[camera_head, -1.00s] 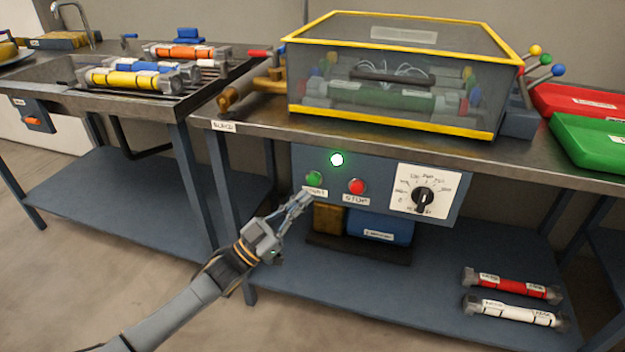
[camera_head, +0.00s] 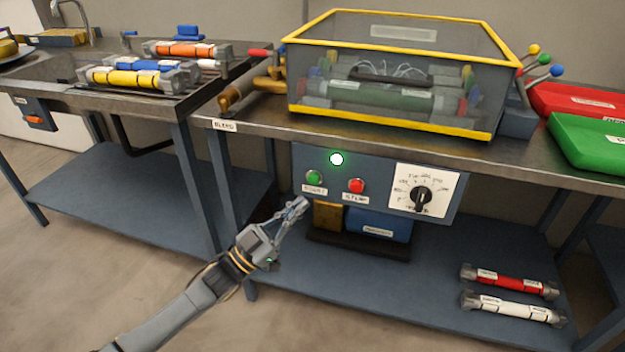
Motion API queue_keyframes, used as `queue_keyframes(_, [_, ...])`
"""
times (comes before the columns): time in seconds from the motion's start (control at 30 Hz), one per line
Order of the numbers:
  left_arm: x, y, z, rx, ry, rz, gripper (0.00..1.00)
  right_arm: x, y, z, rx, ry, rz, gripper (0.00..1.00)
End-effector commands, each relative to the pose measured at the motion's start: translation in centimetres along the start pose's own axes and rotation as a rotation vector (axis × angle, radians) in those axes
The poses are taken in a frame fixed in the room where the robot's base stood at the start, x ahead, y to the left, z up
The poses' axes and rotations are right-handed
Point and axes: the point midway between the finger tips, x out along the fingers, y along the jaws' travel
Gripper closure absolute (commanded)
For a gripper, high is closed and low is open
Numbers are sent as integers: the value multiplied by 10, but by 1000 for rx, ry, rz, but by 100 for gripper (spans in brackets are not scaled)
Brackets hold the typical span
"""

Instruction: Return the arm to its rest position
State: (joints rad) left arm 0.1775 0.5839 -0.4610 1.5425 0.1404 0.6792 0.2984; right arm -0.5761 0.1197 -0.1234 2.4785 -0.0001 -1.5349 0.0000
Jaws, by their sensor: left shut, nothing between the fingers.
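My left gripper (camera_head: 298,205) is shut and empty. It is in front of the control panel (camera_head: 377,185) under the bench, a little below and left of the green start button (camera_head: 314,178), and looks apart from it. The red stop button (camera_head: 356,186) is to the right of the green one. A lamp (camera_head: 336,159) above the buttons glows green-white. My left arm reaches in from the lower left. My right gripper does not show.
A yellow-edged clear guard box (camera_head: 390,119) stands on the bench over a green cylinder. A dial (camera_head: 421,196) is at the panel's right. Red and white cylinders (camera_head: 511,306) lie on the lower shelf (camera_head: 400,285). Floor at the lower left is free around my arm.

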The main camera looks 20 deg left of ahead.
Motion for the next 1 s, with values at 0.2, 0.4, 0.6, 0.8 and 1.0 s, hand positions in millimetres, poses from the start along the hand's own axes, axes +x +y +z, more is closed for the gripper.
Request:
queue_keyframes(0.2, [0, 0, 0, 0, 0, 0, 100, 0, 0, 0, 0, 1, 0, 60])
queue_keyframes(0.4, [0, 0, 0, 0, 0, 0, 100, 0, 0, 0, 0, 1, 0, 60])
queue_keyframes(0.6, [0, 0, 0, 0, 0, 0, 100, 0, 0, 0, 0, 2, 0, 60])
queue_keyframes(0.8, [-2, 14, 16, -20, -101, -45, 100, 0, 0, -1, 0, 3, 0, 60])
queue_keyframes(1.0, [-26, 49, 55, -70, -412, -159, 100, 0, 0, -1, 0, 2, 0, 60])
